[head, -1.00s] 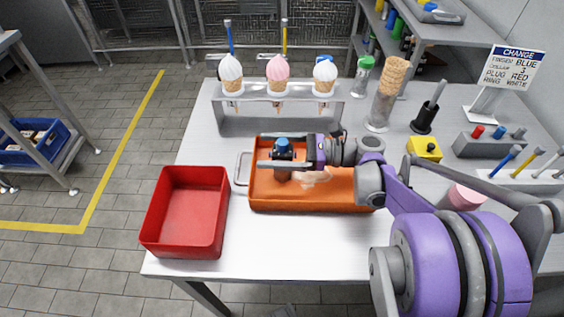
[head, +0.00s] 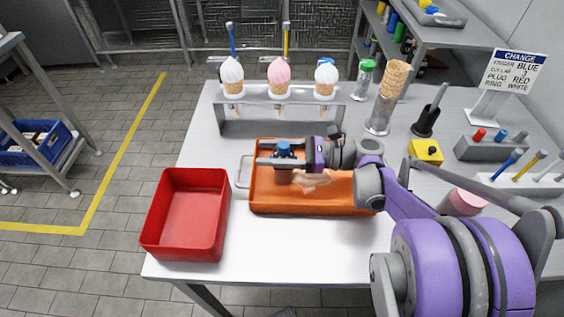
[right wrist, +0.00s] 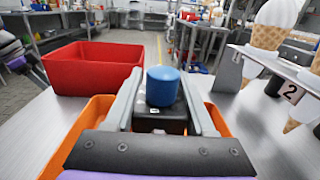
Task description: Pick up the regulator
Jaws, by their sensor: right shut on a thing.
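The regulator (head: 283,148), a dark block with a round blue knob on top, is between the fingers of my right gripper (head: 270,153) over the orange tray (head: 262,207). My right gripper is shut on it, one finger on each side. In the right wrist view the blue knob of the regulator (right wrist: 162,86) stands upright above its dark body, with the grey fingers of my right gripper (right wrist: 160,100) beside it. The regulator's underside is hidden, so I cannot tell its height above the tray floor. My left gripper is out of view.
A red bin (head: 187,215) stands left of the tray. A cone rack (head: 300,112) is behind it. A pale pinkish shape (head: 313,180) shows in the tray below my gripper. A yellow box (head: 426,150) and a change sign (head: 512,70) are to the right.

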